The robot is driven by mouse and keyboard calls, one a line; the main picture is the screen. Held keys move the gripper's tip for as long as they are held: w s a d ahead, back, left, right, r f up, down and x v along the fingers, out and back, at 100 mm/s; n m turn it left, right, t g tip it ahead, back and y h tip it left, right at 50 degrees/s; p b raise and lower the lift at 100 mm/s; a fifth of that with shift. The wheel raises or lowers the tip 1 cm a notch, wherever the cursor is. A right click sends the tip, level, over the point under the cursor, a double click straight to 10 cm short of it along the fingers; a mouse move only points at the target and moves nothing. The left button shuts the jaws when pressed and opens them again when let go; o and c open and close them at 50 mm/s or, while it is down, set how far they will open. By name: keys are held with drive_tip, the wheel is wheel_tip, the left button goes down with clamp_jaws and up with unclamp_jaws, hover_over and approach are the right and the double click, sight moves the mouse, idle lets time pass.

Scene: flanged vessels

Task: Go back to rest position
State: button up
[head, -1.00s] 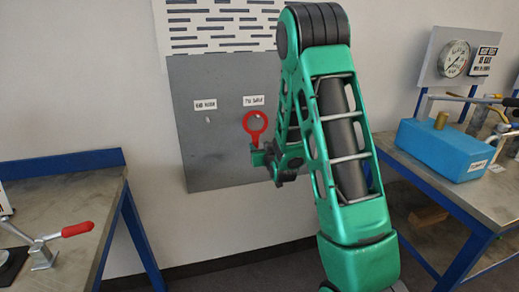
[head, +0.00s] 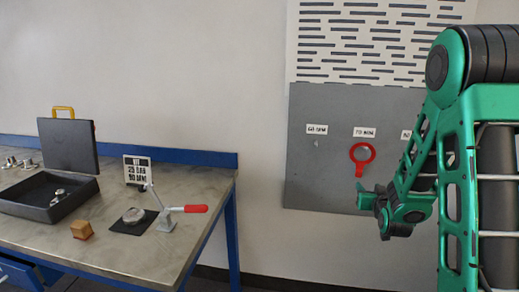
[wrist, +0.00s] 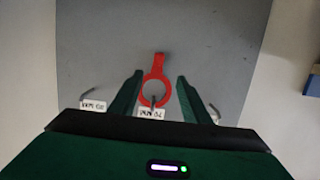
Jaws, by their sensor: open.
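My gripper (head: 366,196) is in front of the grey panel (head: 340,108), just below the red ring tool (head: 362,153) in the head view. The red ring tool hangs on a peg by the middle label, its short handle pointing down. In the wrist view, my gripper (wrist: 160,80) is open, with one dark green finger on each side of the red ring tool (wrist: 157,68). Gaps show between the fingers and the tool, so it is not gripped. My green arm fills the right side of the head view.
Floor between bench and panel looks clear. Empty pegs flank the tool in the wrist view.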

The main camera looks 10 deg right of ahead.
drive_tip(key=s+a+r+m+g+y, duration=0.1)
drive_tip(key=s+g, duration=0.4)
drive_tip(key=s, duration=0.9)
drive_tip(key=s+a+r+m+g+y, duration=0.1)
drive_tip(key=s+a+g, duration=0.3)
drive_tip(key=s, duration=0.9)
drive_tip(key=s+a+r+g+y, duration=0.1)
drive_tip(key=s+g, duration=0.4)
drive_tip(key=s, duration=0.9)
drive_tip(key=shift+s+a+r+m+g+y, duration=0.35)
drive_tip(key=shift+a+y, duration=0.3)
drive_tip(key=shift+y, duration=0.35)
